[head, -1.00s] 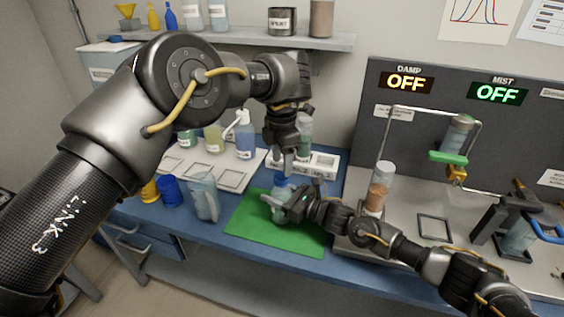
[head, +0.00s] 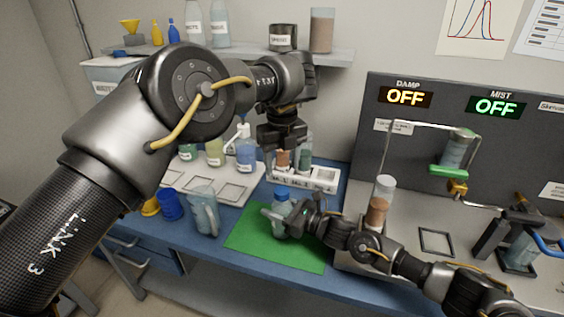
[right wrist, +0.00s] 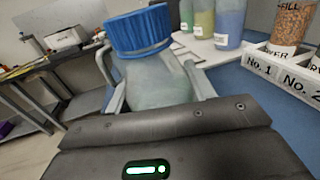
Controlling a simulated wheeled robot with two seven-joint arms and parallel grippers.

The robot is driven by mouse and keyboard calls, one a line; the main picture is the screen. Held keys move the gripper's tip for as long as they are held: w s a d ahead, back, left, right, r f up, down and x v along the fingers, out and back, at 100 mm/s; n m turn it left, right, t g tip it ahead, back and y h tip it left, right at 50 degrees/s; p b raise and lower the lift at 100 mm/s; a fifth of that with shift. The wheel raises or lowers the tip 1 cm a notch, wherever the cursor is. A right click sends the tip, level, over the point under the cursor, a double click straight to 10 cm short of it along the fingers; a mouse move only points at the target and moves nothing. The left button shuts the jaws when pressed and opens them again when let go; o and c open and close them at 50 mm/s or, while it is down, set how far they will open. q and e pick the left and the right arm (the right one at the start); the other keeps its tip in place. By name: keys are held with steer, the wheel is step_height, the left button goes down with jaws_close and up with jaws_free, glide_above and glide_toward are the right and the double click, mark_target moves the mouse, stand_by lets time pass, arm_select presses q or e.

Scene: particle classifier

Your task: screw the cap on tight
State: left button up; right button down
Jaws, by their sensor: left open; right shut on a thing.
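A pale translucent bottle (head: 280,212) stands over the green mat (head: 249,243). The ribbed blue cap (head: 282,192) sits on its mouth; how tightly it is seated cannot be told. In the right wrist view the cap (right wrist: 139,34) covers the top of the bottle (right wrist: 157,82). My right gripper (head: 279,222) is shut on the bottle's body, and its fingers show on either side of it in the right wrist view (right wrist: 152,88). My left gripper (head: 281,165) is open above the cap, apart from it, pointing down and empty.
A clear jug (head: 204,213) and a blue cup (head: 170,204) stand left of the mat. A white rack (head: 322,178) with vials is behind the bottle. A vial of brown grains (head: 379,208) stands to the right, by the grey panel marked DAMP and MIST (head: 450,135).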

mark_target(282, 190)
arm_select(q)
steer(key=shift+n, duration=0.3)
steer(key=shift+f, duration=4.05)
steer(key=c, duration=1)
steer(key=o, duration=1.1)
steer(key=shift+o, duration=0.2)
steer(key=shift+r, duration=0.1)
